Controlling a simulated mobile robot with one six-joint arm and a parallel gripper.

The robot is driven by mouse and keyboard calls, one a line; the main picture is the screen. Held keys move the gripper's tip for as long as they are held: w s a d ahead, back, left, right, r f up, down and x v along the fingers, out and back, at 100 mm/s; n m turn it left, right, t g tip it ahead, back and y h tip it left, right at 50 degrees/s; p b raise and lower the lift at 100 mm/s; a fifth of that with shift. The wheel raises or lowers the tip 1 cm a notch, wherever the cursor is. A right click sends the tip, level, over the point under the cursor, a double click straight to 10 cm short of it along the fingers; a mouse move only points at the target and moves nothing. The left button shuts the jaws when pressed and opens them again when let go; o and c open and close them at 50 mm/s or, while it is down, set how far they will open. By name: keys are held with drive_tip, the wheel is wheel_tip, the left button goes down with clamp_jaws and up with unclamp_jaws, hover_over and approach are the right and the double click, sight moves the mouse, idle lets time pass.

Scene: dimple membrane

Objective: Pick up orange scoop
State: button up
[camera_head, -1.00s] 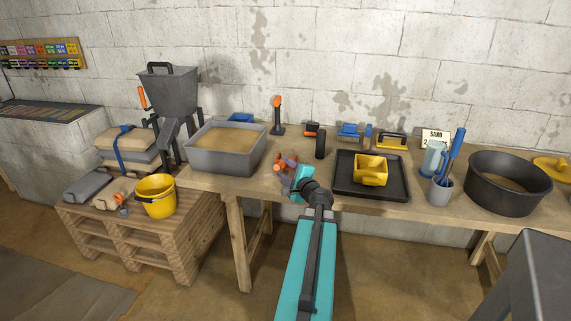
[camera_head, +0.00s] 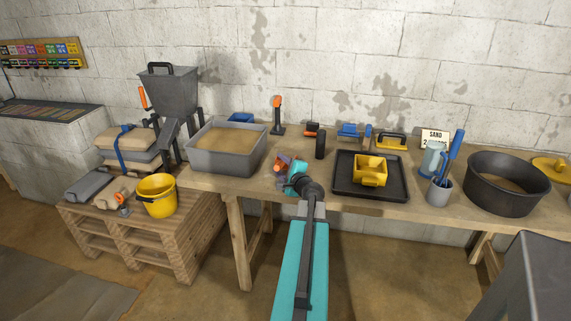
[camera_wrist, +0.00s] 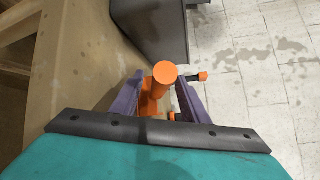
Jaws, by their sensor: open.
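The orange scoop (camera_wrist: 165,72) shows in the wrist view as a round orange end with more orange behind it, between the two purple fingers of my gripper (camera_wrist: 159,84). The fingers are apart, one on each side of it, and I cannot tell whether either touches it. In the head view, the orange scoop (camera_head: 282,159) shows only in part at my gripper (camera_head: 281,166), over the workbench between the grey sand tub and the black tray. My wrist hides most of the scoop and the fingers there.
The grey sand tub (camera_head: 226,165) stands left of my gripper and the black tray (camera_head: 345,181) with a yellow scoop (camera_head: 370,169) right of it. Behind are an upright orange-handled tool (camera_head: 277,115) and a black-and-orange tool (camera_head: 319,142). The workbench (camera_head: 215,182) has little bare room around the scoop.

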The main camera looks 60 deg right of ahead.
idle(0.3)
clamp_jaws()
drive_tip(key=shift+r, duration=0.15)
drive_tip(key=shift+r, duration=1.1)
drive_tip(key=s+a+r+b, duration=0.1)
drive_tip(key=s+r+b, duration=0.1)
drive_tip(key=s, duration=1.4)
drive_tip(key=shift+r+b, duration=0.3)
drive_tip(key=shift+b, duration=0.05)
drive_tip(key=c, duration=0.9)
unclamp_jaws()
clamp_jaws()
